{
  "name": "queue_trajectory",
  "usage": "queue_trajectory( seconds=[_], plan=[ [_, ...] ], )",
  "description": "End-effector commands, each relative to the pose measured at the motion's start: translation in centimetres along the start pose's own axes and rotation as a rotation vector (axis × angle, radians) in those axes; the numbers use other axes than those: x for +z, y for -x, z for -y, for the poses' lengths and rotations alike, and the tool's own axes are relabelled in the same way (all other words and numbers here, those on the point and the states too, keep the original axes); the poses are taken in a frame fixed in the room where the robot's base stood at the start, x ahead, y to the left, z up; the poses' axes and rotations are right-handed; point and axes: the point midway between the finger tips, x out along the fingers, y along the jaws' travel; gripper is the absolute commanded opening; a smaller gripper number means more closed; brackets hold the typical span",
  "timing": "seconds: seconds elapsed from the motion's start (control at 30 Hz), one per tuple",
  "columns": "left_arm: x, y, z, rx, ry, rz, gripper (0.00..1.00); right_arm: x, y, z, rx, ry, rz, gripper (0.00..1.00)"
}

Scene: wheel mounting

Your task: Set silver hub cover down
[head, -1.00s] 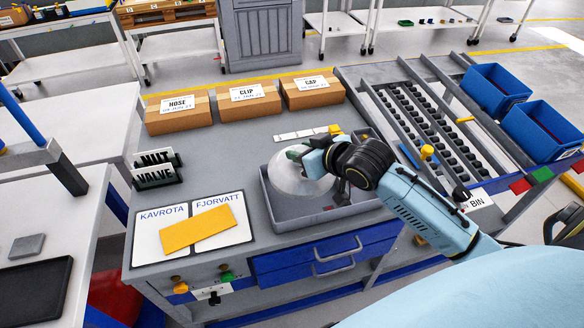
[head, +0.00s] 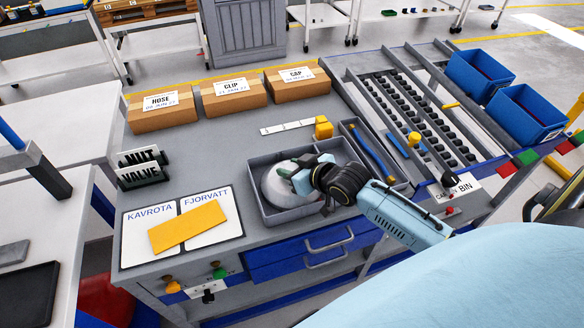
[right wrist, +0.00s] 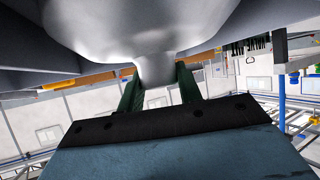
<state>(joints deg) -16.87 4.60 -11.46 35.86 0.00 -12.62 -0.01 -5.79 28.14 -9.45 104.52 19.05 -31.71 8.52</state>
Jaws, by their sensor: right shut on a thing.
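The silver hub cover (head: 278,188) is a round, shiny dome within the left part of the grey tray (head: 263,215) on the workbench. My right gripper (head: 303,176) reaches in from the right and is shut on the cover. In the right wrist view, its two green fingers (right wrist: 158,84) pinch a short stub of the silver cover (right wrist: 130,25). I cannot tell whether the cover touches the tray floor. My left gripper is not in view.
A narrow tray (head: 385,182) with a blue tool is right of the cover. Cardboard boxes (head: 233,98) line the back. A yellow block (head: 323,128) stands behind the tray. Label cards (head: 180,245) lie at front left. Bare bench top lies behind the cards.

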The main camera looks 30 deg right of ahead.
Motion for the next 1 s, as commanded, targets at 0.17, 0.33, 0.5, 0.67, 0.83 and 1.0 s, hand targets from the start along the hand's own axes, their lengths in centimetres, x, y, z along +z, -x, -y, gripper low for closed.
queue_trajectory(
  seconds=[0.17, 0.33, 0.5, 0.67, 0.83, 1.0],
  plan=[
    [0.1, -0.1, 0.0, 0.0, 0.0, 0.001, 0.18, 0.0, -0.1, 0.0, 0.0, 0.0, -0.003, 0.0],
    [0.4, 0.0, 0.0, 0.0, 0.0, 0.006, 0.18, 0.1, -0.1, 0.0, 0.0, 0.0, 0.0, 0.56],
    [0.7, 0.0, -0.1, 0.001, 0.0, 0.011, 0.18, 0.1, -0.1, 0.0, 0.0, 0.0, 0.0, 0.57],
    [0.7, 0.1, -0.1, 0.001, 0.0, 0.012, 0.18, -0.1, 0.0, 0.0, 0.0, 0.0, 0.0, 0.57],
    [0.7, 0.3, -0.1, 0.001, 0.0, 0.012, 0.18, 0.0, 1.9, 0.0, 0.0, 0.0, 0.002, 0.57],
    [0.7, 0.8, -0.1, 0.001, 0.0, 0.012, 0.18, 0.0, 5.4, 0.0, 0.0, 0.002, 0.003, 0.57]
  ],
)
